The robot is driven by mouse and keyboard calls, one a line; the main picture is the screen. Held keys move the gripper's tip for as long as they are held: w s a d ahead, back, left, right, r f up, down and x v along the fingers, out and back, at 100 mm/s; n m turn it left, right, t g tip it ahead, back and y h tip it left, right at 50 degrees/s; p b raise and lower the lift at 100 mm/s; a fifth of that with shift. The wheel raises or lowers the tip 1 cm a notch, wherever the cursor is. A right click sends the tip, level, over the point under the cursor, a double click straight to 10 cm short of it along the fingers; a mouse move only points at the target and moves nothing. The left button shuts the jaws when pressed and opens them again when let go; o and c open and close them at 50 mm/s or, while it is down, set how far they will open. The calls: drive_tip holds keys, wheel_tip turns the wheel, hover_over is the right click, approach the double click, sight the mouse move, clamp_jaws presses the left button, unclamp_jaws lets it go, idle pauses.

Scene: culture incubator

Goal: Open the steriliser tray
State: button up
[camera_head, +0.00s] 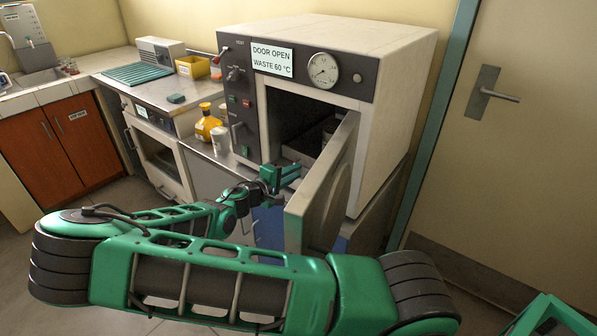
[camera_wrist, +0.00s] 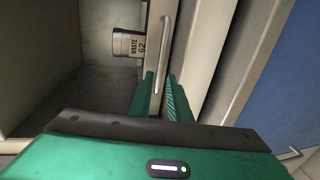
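The steriliser (camera_head: 395,75) is a white box with a dark panel, and its door (camera_head: 320,190) stands open. The tray (camera_head: 296,156) is low in the dark chamber, mostly hidden. In the wrist view, the tray's pale front (camera_wrist: 184,40) carries a light bar handle (camera_wrist: 166,45). A container labelled WASTE (camera_wrist: 127,44) shows just behind that front. My gripper (camera_head: 290,174) is at the chamber mouth, left of the open door. In the wrist view, my gripper's fingers (camera_wrist: 164,98) are apart, one on each side of the handle's near end. I cannot tell whether they touch it.
The open door is close on the right of my gripper. A sign (camera_head: 272,59) reads DOOR OPEN, WASTE 60 °C.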

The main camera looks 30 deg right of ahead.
drive_tip(key=shift+x, duration=1.55)
clamp_jaws()
drive_tip(key=shift+s, duration=0.1)
